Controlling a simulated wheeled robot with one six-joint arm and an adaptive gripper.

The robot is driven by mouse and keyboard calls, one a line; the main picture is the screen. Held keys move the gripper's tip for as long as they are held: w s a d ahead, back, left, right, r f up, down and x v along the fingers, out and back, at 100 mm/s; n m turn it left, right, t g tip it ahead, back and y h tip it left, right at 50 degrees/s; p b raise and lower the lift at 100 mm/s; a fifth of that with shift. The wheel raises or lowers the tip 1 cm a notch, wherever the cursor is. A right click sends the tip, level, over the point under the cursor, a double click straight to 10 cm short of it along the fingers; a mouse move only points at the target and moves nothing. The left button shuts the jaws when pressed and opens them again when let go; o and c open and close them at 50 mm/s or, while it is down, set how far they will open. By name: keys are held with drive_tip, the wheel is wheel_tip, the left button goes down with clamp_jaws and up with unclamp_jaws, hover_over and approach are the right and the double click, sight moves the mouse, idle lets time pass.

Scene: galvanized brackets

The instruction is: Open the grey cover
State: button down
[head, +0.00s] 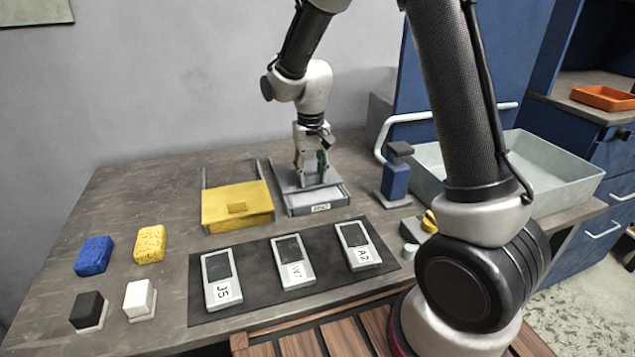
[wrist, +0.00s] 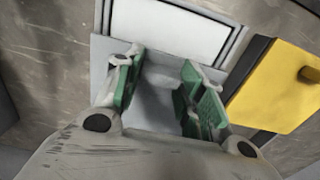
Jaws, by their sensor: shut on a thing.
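The grey cover (head: 291,185) lies flat on a low grey box at the back of the bench, with a label on the box's front. My gripper (head: 318,180) points down over it. In the wrist view the cover (wrist: 108,62) is under my fingers, and its grey knob (wrist: 163,77) sits between the green finger pads. My gripper (wrist: 165,95) is shut on the knob. A pale, framed area (wrist: 170,25) shows beyond the cover's edge. My fingers hide part of the cover.
A yellow-covered box (head: 237,203) stands close on the left. A dark mat (head: 250,265) with three labelled devices lies in front. A blue bottle-like item (head: 395,178) and a pale bin (head: 540,175) are on the right. Sponges (head: 94,256) and small blocks (head: 88,308) lie front left.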

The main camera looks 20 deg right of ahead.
drive_tip(key=w, duration=0.7)
drive_tip(key=c, duration=0.9)
unclamp_jaws()
wheel_tip(320, 180, up, 12)
